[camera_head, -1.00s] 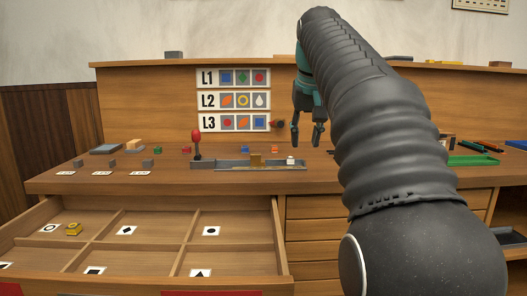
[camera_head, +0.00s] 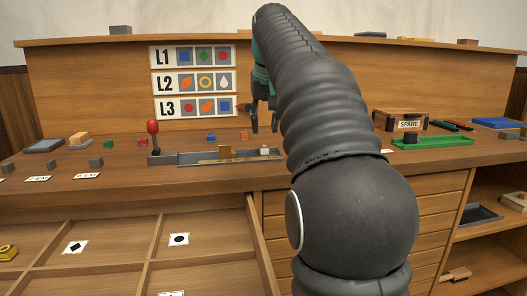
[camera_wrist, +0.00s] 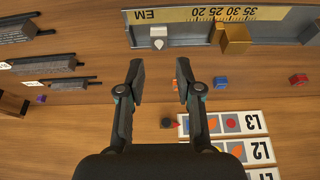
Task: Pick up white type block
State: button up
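The white type block (camera_head: 264,151) sits at the right end of a grey metal tray (camera_head: 190,159) on the desk. In the wrist view the white block (camera_wrist: 158,31) is at the top, ahead of the fingertips and roughly centred between them. My gripper (camera_head: 264,127) is above and behind the tray, in front of the sign board. In the wrist view my gripper (camera_wrist: 160,72) is open, with nothing between its fingers. It does not touch the block.
A brass block (camera_head: 225,152) stands in the tray beside a ruler scale. A red-knobbed lever (camera_head: 153,130) is at the tray's left end. Small blue (camera_wrist: 221,82) and red (camera_wrist: 298,79) blocks lie behind it. A green tray (camera_head: 432,141) is to the right. An open drawer (camera_head: 120,240) is below.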

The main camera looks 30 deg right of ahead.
aim_at(264, 146)
jog(key=shift+s+b+x, duration=0.15)
jog(key=shift+b+x, duration=0.2)
jog(key=shift+x, duration=1.15)
jog(key=shift+s+b+x, duration=0.15)
jog(key=shift+b+x, duration=0.15)
jog(key=shift+x, duration=1.2)
jog(key=shift+f, duration=0.15)
grip_shut()
